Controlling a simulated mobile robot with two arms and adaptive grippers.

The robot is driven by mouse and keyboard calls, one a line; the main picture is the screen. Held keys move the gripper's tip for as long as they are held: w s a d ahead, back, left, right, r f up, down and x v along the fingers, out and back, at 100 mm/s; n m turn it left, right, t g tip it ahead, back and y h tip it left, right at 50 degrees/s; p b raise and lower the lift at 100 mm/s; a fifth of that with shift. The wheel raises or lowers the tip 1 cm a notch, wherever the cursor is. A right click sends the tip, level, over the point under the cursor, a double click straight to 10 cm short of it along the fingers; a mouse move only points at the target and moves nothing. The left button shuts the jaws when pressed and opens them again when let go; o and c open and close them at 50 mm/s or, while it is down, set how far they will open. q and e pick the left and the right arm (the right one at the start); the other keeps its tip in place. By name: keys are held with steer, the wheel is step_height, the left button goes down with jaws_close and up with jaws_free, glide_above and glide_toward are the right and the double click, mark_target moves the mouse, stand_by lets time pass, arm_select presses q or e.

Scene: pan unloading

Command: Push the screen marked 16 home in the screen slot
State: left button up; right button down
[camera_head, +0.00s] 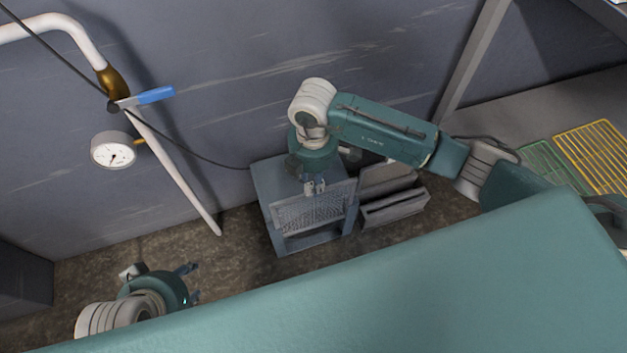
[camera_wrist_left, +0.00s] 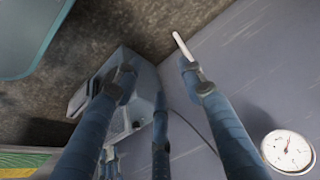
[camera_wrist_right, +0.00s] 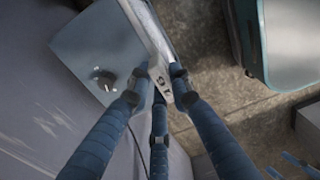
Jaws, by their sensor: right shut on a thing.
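The mesh screen (camera_head: 318,212) stands at the near face of a grey-blue box unit (camera_head: 275,178). The slot is largely hidden, and I cannot tell how deep the screen sits. My right gripper (camera_head: 315,187) is shut on the screen's upper edge. In the right wrist view the right gripper (camera_wrist_right: 160,85) has its fingers on a grey tab with dark marks, too small to read; the screen (camera_wrist_right: 148,28) shows nearly edge-on. My left gripper (camera_head: 192,283) is open and empty, low at the left, apart from the unit. Its spread fingers also show in the left wrist view (camera_wrist_left: 160,75).
A grey slotted rack (camera_head: 395,208) stands right of the unit. A pressure gauge (camera_head: 113,151) and a pipe with a blue valve handle (camera_head: 155,95) are on the left wall. Yellow (camera_head: 597,150) and green (camera_head: 548,165) grids lie at the right. Floor left of the unit is clear.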

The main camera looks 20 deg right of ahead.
arm_select(q)
steer(key=shift+w+d+t, duration=0.2)
steer(key=shift+w+t, duration=0.1)
steer(key=shift+w, duration=0.35)
arm_select(e)
steer(key=shift+f, duration=0.45)
arm_select(q)
steer(key=shift+w+d+r+t+b, duration=0.15)
steer(key=shift+w+r+t+b, duration=0.1)
steer(key=shift+w, duration=0.3)
steer(key=shift+w+d+r+t+b, duration=0.1)
steer(key=shift+w+d+r+t, duration=0.1)
steer(key=shift+w, duration=0.3)
steer(key=shift+w+d+r+t+b, duration=0.15)
steer(key=shift+w+r+t+b, duration=0.1)
steer(key=shift+w, duration=0.3)
arm_select(e)
steer(key=shift+f, duration=0.45)
stand_by(0.3)
arm_select(q)
steer(key=w+d+r+t+h, duration=0.1)
steer(key=w+r+t, duration=0.1)
steer(key=w, duration=0.3)
steer(key=shift+d+r+t+b, duration=0.35)
steer(key=shift+r+b, duration=0.1)
steer(key=shift+r, duration=0.25)
arm_select(e)
steer(key=shift+f, duration=0.85)
stand_by(2.5)
